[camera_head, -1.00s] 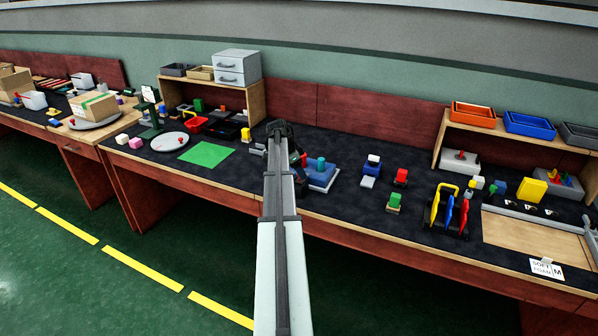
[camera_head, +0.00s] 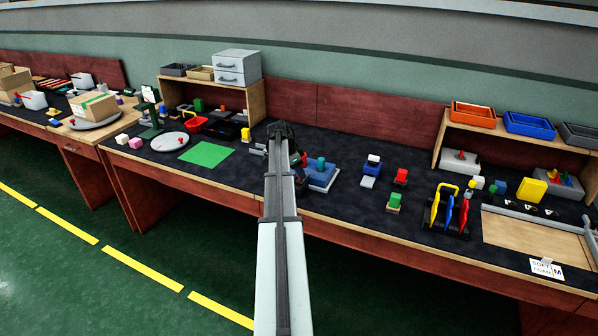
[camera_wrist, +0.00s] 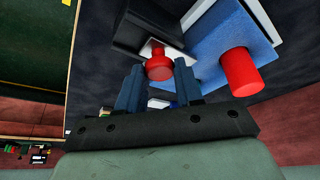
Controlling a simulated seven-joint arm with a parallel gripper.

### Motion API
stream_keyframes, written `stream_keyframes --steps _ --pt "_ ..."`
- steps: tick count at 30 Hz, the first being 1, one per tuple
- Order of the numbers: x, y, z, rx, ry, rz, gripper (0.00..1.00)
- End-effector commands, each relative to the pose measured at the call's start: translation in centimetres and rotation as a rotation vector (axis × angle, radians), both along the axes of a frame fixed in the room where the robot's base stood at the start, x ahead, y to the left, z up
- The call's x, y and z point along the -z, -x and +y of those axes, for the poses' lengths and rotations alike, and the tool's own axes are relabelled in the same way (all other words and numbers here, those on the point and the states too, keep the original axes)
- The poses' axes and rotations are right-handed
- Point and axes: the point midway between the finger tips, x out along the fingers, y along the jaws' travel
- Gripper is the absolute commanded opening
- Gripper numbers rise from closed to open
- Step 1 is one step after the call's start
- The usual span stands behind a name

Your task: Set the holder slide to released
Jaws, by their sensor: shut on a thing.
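In the wrist view, my gripper (camera_wrist: 158,74) has its two fingers on either side of a red knob (camera_wrist: 159,65) and is shut on it. The knob stands on a small white plate by a black block (camera_wrist: 146,28). In the head view, the blue holder (camera_head: 322,180) lies just right of my arm. My arm covers much of the gripper there, and the knob is hard to make out.
A green mat (camera_head: 207,154) and round grey plate (camera_head: 169,142) lie left of my arm. Right of the holder stand a blue block (camera_head: 372,170), a red block (camera_head: 401,176) and a rack with coloured discs (camera_head: 449,212). A wooden shelf (camera_head: 440,137) stands at the back right.

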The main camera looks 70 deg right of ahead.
Motion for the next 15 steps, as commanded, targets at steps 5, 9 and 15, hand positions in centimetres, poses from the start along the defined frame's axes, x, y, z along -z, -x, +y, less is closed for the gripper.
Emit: stream_keyframes --steps 5,9,15 --pt "0.0 0.0 0.0 0.000 0.000 0.000 0.00" --pt "0.0 0.0 0.0 0.000 0.000 0.000 0.00" --pt "0.0 0.1 2.5 -0.001 0.000 0.000 0.00"
